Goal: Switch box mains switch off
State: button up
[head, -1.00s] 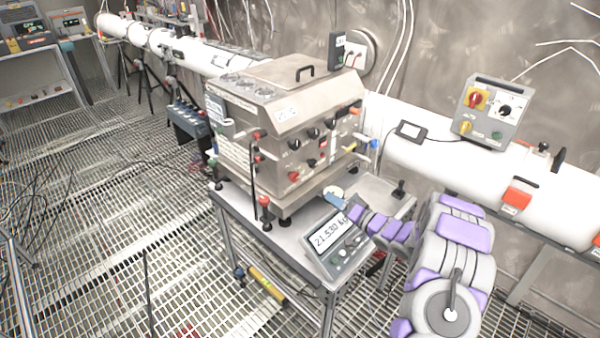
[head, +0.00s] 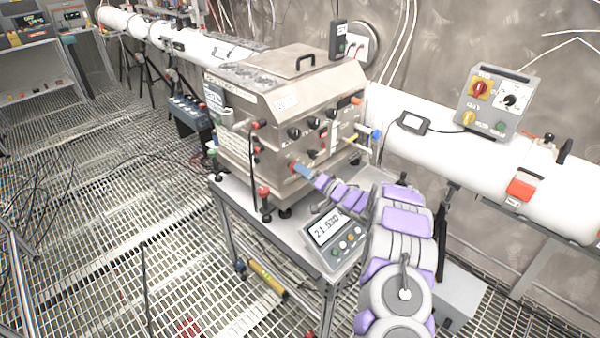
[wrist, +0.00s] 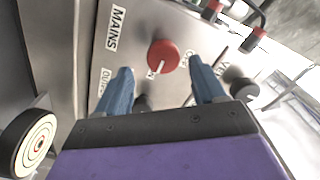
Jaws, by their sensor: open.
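The steel switch box (head: 235,150) stands on a small metal table, its front panel full of knobs and plugs. In the wrist view, the round red mains knob (wrist: 163,56) sits beside a label reading MAINS (wrist: 115,28). The knob's white pointer line points down toward my gripper; small lettering lies around it. My gripper (wrist: 160,68) is open, its two blue fingers pointing at the panel, one to each side of the knob's near edge. The knob is not gripped.
A black knob (wrist: 244,89) and red plugs (wrist: 257,37) are close to the right finger. A scale display (head: 336,238) stands below my arm on the table (head: 280,233). A white pipe (head: 455,160) with a grey control box (head: 495,103) runs along the wall.

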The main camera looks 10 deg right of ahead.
jog(key=x, duration=0.3)
jog(key=shift+a, duration=0.35)
jog(key=shift+d, duration=0.1)
jog(key=shift+d, duration=0.1)
jog(key=shift+c, duration=0.5)
jog(key=shift+d, duration=0.1)
jog(key=c, duration=0.3)
jog(key=shift+s, duration=0.1)
jog(key=c, duration=0.7)
jog(key=shift+o, duration=0.2)
